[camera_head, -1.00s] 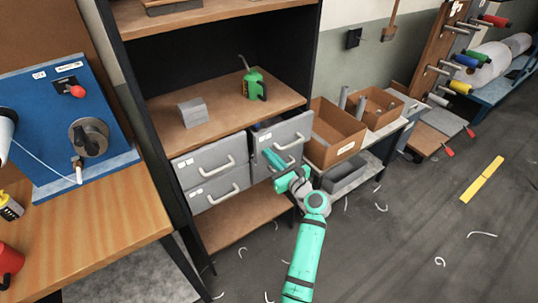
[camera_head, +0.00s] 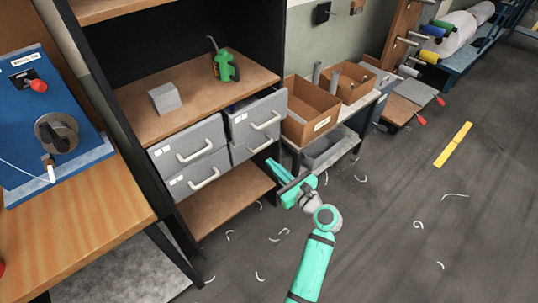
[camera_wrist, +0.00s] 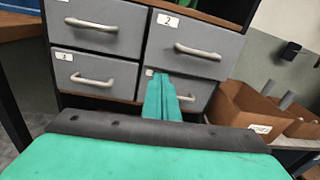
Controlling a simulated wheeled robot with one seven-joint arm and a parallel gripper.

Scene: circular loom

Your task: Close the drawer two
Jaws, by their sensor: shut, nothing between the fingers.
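Drawer two (camera_head: 254,118) is the upper right grey drawer, with a pale bar handle. Its label "2" shows on the drawer front in the wrist view (camera_wrist: 200,50). It stands out from the cabinet, with a dark opening behind its front's top edge in the head view. My green gripper (camera_head: 278,172) is shut and empty, below and in front of drawer two, apart from its handle. In the wrist view the shut fingers (camera_wrist: 162,90) point toward the drawers and cover part of the lower right drawer (camera_wrist: 195,95).
The left drawers (camera_head: 188,143) look flush. A grey block (camera_head: 164,98) and a green can (camera_head: 224,68) stand on the shelf above. Brown bins (camera_head: 311,112) stand on a bench to the right. The floor in front is open, with white scraps.

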